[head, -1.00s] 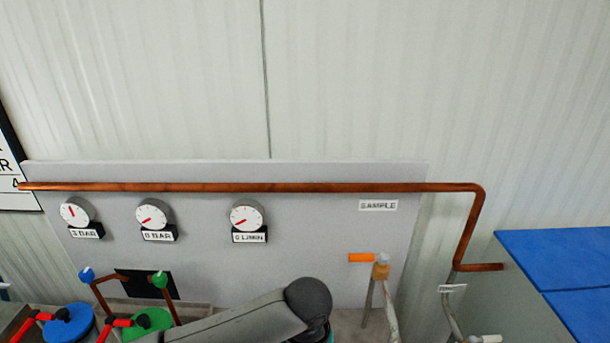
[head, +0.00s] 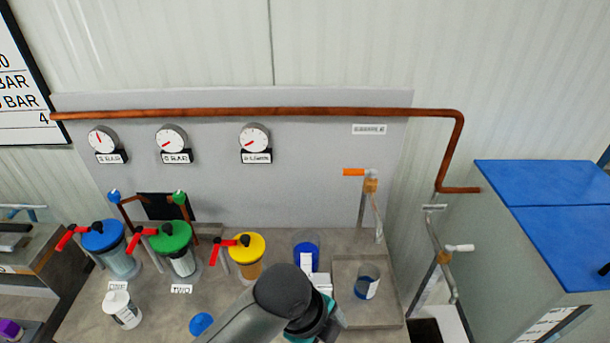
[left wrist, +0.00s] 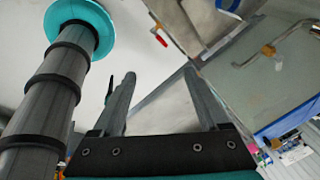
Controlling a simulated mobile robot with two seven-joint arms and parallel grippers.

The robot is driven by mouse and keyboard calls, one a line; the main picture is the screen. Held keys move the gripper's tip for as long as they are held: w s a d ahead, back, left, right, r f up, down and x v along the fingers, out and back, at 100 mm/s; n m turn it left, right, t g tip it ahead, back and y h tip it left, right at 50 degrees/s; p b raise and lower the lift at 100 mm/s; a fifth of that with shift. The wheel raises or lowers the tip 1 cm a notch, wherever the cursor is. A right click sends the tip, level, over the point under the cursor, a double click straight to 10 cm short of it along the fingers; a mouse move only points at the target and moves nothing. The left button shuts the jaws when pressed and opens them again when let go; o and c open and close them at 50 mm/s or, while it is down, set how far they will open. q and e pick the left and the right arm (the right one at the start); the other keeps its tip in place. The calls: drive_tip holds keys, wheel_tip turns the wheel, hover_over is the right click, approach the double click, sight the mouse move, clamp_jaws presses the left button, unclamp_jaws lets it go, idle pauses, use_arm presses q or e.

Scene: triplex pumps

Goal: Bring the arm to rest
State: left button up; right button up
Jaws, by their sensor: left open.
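My left gripper (left wrist: 160,85) shows in the left wrist view with its two grey fingers spread apart and nothing between them. In the head view my left arm reaches in at the bottom middle, in front of the bench, and its fingers are out of sight there. My right gripper is in neither view.
The bench carries a blue-lidded pump (head: 115,255), a green-lidded pump (head: 176,250), a yellow-lidded pump (head: 247,250), a white jar (head: 122,310), a blue beaker (head: 306,250) and a cup (head: 367,281) on a tray (head: 392,315). A gauge panel (head: 330,160) with a copper pipe (head: 330,112) stands behind.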

use_arm(q)
drive_tip(key=s+a+n+t+y, duration=0.15)
drive_tip(key=s+a+n, duration=0.25)
drive_tip(key=a+n, duration=0.7)
drive_tip(key=s+a+n+t+y, duration=0.15)
drive_tip(key=s+a+n, duration=0.35)
drive_tip(key=a+n, duration=0.6)
wheel_tip(320, 180, down, 31)
drive_tip(key=s+d+n+g+b, duration=0.1)
drive_tip(key=s+d+g+b, duration=0.1)
drive_tip(key=b, duration=0.7)
drive_tip(key=s+a+f+b, duration=0.1)
drive_tip(key=s+f+b, duration=0.3)
drive_tip(key=s+f, duration=0.3)
drive_tip(key=s+a+f+g+b, duration=0.1)
drive_tip(key=s+f+b, duration=0.3)
drive_tip(key=s+f, duration=0.4)
wheel_tip(320, 180, down, 6)
drive_tip(key=shift+a+f+y, duration=0.25)
drive_tip(key=shift+a+y, duration=0.15)
drive_tip(key=shift+a, duration=0.1)
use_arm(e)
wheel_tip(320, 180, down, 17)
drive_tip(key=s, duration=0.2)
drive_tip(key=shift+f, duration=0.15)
